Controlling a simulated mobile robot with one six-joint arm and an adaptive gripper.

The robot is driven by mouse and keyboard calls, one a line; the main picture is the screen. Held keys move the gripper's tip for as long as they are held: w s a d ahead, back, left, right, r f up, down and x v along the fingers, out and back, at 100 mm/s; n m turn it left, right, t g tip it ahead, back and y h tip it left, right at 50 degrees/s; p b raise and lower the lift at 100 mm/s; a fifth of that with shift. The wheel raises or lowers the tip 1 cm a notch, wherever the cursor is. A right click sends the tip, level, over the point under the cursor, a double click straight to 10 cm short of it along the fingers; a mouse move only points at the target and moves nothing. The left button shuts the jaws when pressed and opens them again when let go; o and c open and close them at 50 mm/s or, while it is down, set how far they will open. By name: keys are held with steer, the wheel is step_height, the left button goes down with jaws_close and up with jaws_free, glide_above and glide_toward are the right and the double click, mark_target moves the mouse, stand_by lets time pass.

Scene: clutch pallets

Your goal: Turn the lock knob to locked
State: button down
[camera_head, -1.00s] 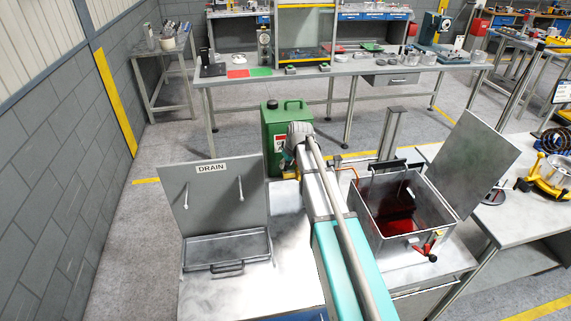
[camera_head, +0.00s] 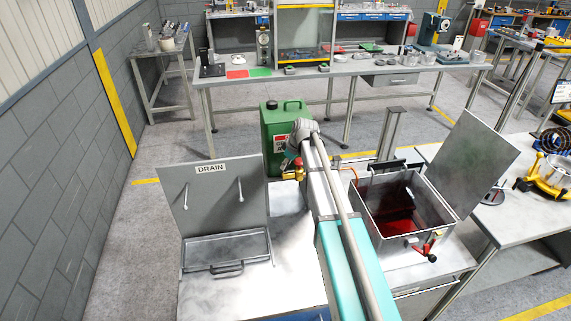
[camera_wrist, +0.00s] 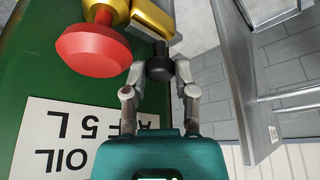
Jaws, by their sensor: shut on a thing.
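A black knob (camera_wrist: 160,69) sits on a short stem at the side of a brass valve (camera_wrist: 152,16) in the wrist view. My gripper (camera_wrist: 160,75) has its two fingers on either side of this knob and is shut on it. A larger red knob (camera_wrist: 93,52) on brass is left of it, clear of the fingers. I see no mark showing the lock's position. In the head view the brass valve (camera_head: 298,170) shows beside my arm, in front of the green oil can (camera_head: 272,144); my fingers are hidden there.
A DRAIN station with a raised lid (camera_head: 208,205) stands left of my arm. An open metal tank (camera_head: 375,222) with red liquid, a raised lid and a red-handled valve (camera_head: 428,250) is on the right. A long workbench (camera_head: 350,68) stands behind.

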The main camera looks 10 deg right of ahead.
steer(key=shift+c, duration=2.1)
jaws_free()
steer(key=shift+r, duration=0.1)
step_height(320, 180, up, 9)
steer(key=p, duration=0.9)
steer(key=shift+r+p, duration=0.2)
steer(key=shift+p, duration=0.1)
